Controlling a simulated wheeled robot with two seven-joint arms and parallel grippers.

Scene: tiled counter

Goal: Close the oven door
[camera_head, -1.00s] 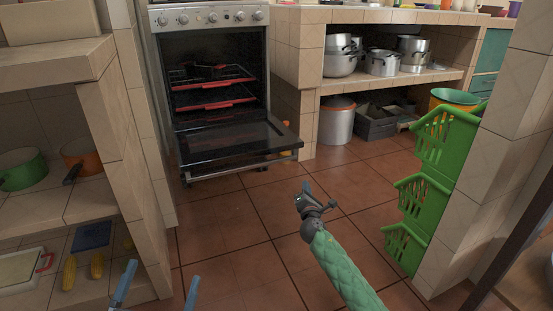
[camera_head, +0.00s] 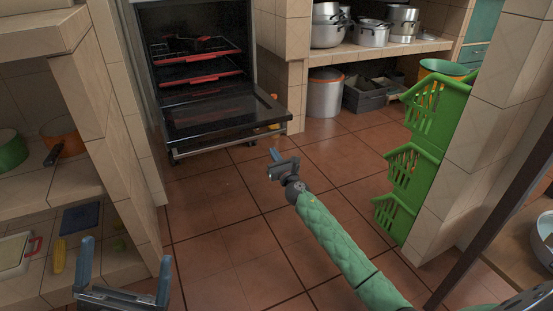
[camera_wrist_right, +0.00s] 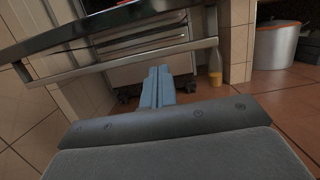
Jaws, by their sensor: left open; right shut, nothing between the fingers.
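The oven (camera_head: 195,60) stands at the upper left of the head view with its dark glass door (camera_head: 215,112) folded down and open. Two red-edged racks show inside it. My right gripper (camera_head: 277,155) is shut and empty, in front of the door's right part and apart from it in the head view. In the right wrist view its blue fingers (camera_wrist_right: 157,85) are together, and the underside and handle bar of the oven door (camera_wrist_right: 130,60) show ahead and above them. My left gripper (camera_head: 125,265) is open and empty at the lower left, far from the door.
A tiled shelf (camera_head: 70,185) with pots stands left. Green baskets (camera_head: 410,165) hang by the right tiled pillar. A large pot (camera_head: 325,95) and a grey crate (camera_head: 368,95) sit under the back counter. A bottle (camera_wrist_right: 215,68) stands beside the oven. The middle floor is clear.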

